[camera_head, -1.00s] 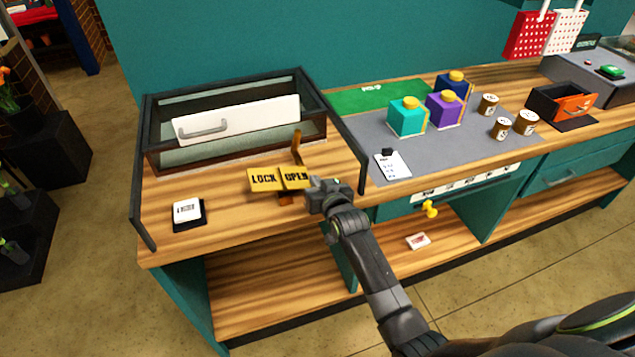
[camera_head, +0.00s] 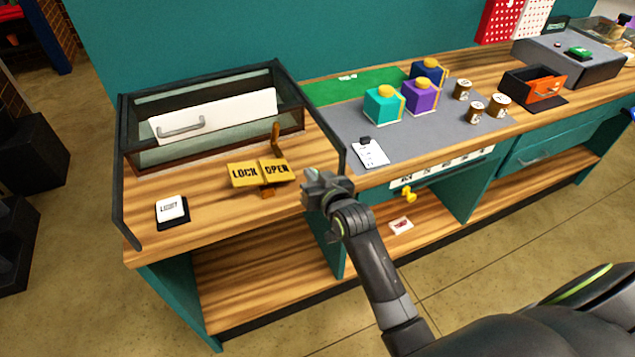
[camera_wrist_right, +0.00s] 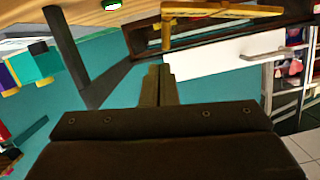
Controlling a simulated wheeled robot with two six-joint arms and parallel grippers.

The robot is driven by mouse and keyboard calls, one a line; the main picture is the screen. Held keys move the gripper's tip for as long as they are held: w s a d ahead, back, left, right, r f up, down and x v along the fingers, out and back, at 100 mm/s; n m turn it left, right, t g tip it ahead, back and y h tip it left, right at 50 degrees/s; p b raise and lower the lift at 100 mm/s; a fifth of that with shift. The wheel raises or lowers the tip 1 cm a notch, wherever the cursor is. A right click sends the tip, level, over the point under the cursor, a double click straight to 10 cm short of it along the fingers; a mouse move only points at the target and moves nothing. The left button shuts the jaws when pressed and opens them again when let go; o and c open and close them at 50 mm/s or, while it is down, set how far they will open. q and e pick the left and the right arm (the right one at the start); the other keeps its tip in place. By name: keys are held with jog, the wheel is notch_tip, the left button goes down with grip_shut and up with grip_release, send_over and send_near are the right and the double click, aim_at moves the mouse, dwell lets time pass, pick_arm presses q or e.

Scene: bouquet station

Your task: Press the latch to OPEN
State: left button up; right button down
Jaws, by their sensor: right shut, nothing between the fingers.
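The latch is a yellow two-part plate on the wooden counter, with a LOCK half (camera_head: 244,174) on the left and an OPEN half (camera_head: 275,171) on the right. An upright brown-orange lever (camera_head: 275,140) stands behind it. My right gripper (camera_head: 311,187) is shut and empty, just right of the OPEN half with a small gap between them. In the right wrist view the shut fingers (camera_wrist_right: 158,80) point toward the case, and a yellow bar, seemingly part of the latch (camera_wrist_right: 222,10), shows at the top. My left gripper is not in view.
A glass-sided case with a white, handled drawer front (camera_head: 215,114) stands behind the latch. A dark rail (camera_head: 325,135) runs along the counter's right of it. A small white-and-black switch box (camera_head: 172,209) sits at front left. Boxes and jars stand on the grey mat (camera_head: 400,148).

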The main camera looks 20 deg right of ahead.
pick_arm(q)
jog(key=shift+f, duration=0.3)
pick_arm(e)
jog(key=shift+v, duration=1.35)
